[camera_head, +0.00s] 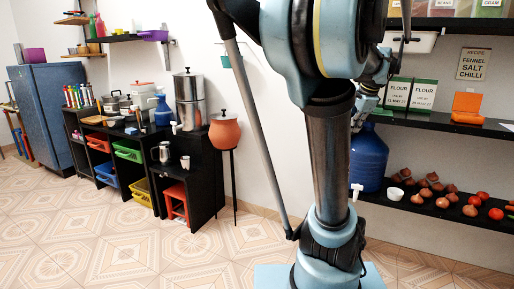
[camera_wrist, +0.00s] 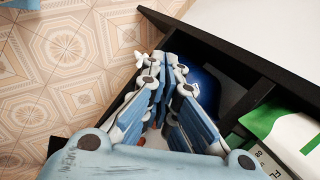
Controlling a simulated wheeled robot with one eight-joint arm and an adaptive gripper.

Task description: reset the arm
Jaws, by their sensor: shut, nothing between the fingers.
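My arm rises through the middle of the head view and bends over at the top. My gripper (camera_head: 362,112) is partly hidden behind the arm there, beside the right-hand shelf and above the blue jug (camera_head: 368,158). In the wrist view my gripper (camera_wrist: 165,62) points at the black shelf's edge, with its fingers together and nothing visible between them. A blue surface, likely the jug (camera_wrist: 207,88), shows behind the fingers inside the dark shelf frame. I cannot tell whether the fingers touch the shelf.
Flour packets (camera_head: 397,93) and an orange box (camera_head: 466,106) stand on the black upper shelf (camera_head: 440,123). Onions and tomatoes lie on the lower shelf (camera_head: 440,210). A green-and-white packet (camera_wrist: 285,130) is close right of my gripper. Tiled floor (camera_head: 120,245) is clear at left.

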